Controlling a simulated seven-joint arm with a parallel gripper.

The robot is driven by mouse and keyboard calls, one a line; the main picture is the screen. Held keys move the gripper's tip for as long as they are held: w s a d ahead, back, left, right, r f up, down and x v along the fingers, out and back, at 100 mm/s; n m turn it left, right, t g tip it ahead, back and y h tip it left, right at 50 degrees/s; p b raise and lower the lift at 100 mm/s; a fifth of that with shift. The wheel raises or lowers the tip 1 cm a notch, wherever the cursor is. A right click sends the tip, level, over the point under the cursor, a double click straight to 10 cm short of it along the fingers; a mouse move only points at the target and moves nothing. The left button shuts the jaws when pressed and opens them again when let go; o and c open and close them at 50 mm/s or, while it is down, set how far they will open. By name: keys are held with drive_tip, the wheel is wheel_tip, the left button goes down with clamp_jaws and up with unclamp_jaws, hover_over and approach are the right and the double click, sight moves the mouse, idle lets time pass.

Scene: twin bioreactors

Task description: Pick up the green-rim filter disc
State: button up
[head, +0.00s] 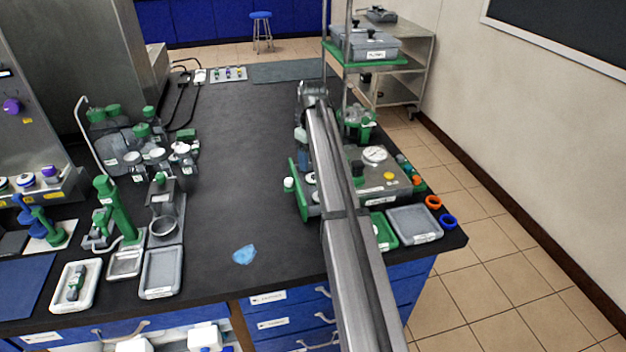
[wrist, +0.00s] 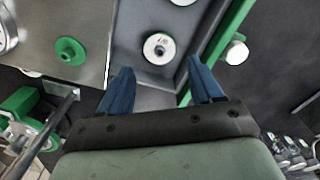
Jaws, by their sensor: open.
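My gripper (wrist: 160,66) is open in the wrist view, its two blue fingers apart with nothing between them. Just beyond the fingertips, a round white labelled piece with a dark centre (wrist: 160,48) sits on a grey panel. I cannot tell for sure which piece is the green-rim filter disc. In the head view my arm crosses the right-hand bench equipment and hides part of it. The fingertips are not clear there.
A grey unit with a white dial (head: 375,155) stands right of my arm. A green tray (head: 392,240), a grey tray (head: 414,226), an orange ring (head: 433,202) and a blue ring (head: 448,222) are near the bench's right corner. The middle of the black bench (head: 235,150) is mostly clear.

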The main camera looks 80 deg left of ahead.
sight(313, 175)
drive_tip(key=shift+f, duration=2.75)
drive_tip(key=shift+c, duration=0.2)
drive_tip(key=c, duration=0.7)
